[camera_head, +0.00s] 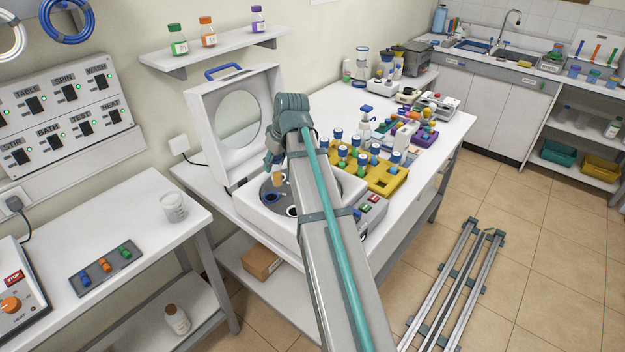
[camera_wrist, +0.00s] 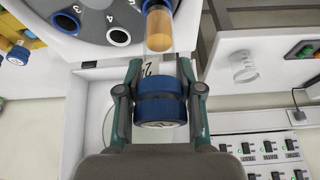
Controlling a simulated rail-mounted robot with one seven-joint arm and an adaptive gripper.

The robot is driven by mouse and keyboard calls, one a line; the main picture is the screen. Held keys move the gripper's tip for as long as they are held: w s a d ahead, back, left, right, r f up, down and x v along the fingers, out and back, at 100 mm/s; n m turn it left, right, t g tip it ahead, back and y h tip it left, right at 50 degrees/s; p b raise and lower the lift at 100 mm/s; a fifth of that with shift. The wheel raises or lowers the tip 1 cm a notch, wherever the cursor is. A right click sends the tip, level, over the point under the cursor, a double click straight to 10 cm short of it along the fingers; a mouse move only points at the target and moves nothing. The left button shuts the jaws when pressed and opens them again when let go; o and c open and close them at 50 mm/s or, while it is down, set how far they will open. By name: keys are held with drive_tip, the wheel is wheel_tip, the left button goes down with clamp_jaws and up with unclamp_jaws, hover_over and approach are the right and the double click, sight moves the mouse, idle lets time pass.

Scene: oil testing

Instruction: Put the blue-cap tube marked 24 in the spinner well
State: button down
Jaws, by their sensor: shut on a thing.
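My gripper (camera_wrist: 161,92) is shut on a blue-capped tube (camera_wrist: 158,32) with amber contents and a white label. A "2" shows on the label; the rest is hidden. In the head view my gripper (camera_head: 272,159) holds the tube (camera_head: 278,177) above the dark rotor of the white spinner (camera_head: 250,210). The spinner's lid (camera_head: 209,118) stands open. In the wrist view the rotor (camera_wrist: 92,30) has numbered, ringed wells. The tube's far end overlaps a blue-ringed well at the top edge; I cannot tell whether it enters. My arm hides part of the rotor.
A yellow rack (camera_head: 385,180) with several blue-capped tubes stands right of the spinner. The spinner's control panel (camera_head: 371,208) is close to my arm. A beaker (camera_head: 174,206) stands on the left table. Bottles and other equipment crowd the bench behind the rack.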

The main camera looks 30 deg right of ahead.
drive_tip(key=shift+d+n, duration=0.3)
drive_tip(key=shift+d, duration=0.15)
drive_tip(key=shift+w+d+f+b, duration=0.9)
drive_tip(key=shift+w+f+b, duration=0.75)
drive_tip(key=shift+w+f, duration=0.5)
drive_tip(key=shift+w+d+f+b, duration=0.85)
drive_tip(key=shift+w+f+b, duration=0.8)
drive_tip(key=shift+w+f, duration=0.5)
drive_tip(key=shift+w+d+f+b, duration=0.9)
drive_tip(key=shift+w+f+b, duration=0.75)
drive_tip(key=shift+w+f, duration=0.45)
drive_tip(key=shift+s+f, duration=0.1)
drive_tip(key=shift+f, duration=0.1)
drive_tip(key=c, duration=0.7)
unclamp_jaws()
drive_tip(key=shift+c, duration=0.2)
drive_tip(key=shift+r, duration=0.15)
